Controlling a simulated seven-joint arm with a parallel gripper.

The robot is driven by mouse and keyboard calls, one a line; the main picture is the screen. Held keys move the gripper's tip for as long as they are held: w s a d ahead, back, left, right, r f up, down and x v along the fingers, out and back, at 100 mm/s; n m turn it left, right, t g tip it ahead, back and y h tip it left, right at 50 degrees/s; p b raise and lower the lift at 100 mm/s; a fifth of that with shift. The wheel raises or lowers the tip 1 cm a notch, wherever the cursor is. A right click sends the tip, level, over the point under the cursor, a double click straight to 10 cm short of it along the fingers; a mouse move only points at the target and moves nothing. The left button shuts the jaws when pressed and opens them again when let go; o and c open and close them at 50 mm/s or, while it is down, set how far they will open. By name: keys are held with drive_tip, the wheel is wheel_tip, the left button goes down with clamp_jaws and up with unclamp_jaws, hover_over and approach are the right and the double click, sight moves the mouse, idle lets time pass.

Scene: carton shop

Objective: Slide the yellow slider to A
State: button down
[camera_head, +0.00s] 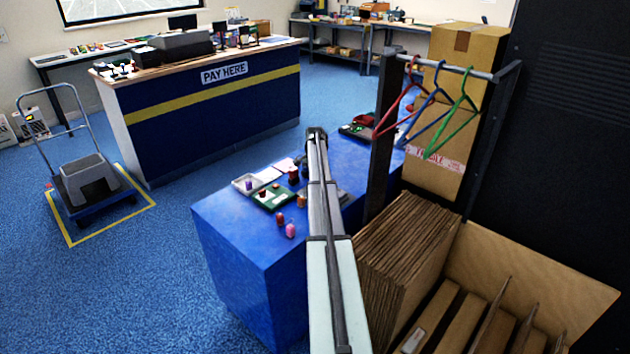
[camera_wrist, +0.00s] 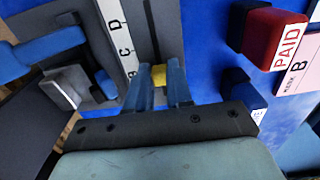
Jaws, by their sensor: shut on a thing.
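The yellow slider (camera_wrist: 158,72) shows in the wrist view as a small yellow piece between my fingertips. My gripper (camera_wrist: 160,82) is shut on it, with a blue-grey finger on each side. A dark slot (camera_wrist: 152,30) runs upward from the slider. The letter A is not visible. In the head view, my arm hides the slider and my gripper's fingertips.
Grey and blue parts (camera_wrist: 70,80) lie left. The blue table (camera_head: 235,240) also holds trays and small stamps. A hanger rack (camera_head: 380,140) stands right of my arm.

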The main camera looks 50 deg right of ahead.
idle(0.3)
drive_tip(key=shift+d, duration=1.8)
drive_tip(key=c, duration=1)
unclamp_jaws()
wheel_tip(320, 180, up, 14)
drive_tip(key=shift+f, duration=0.1)
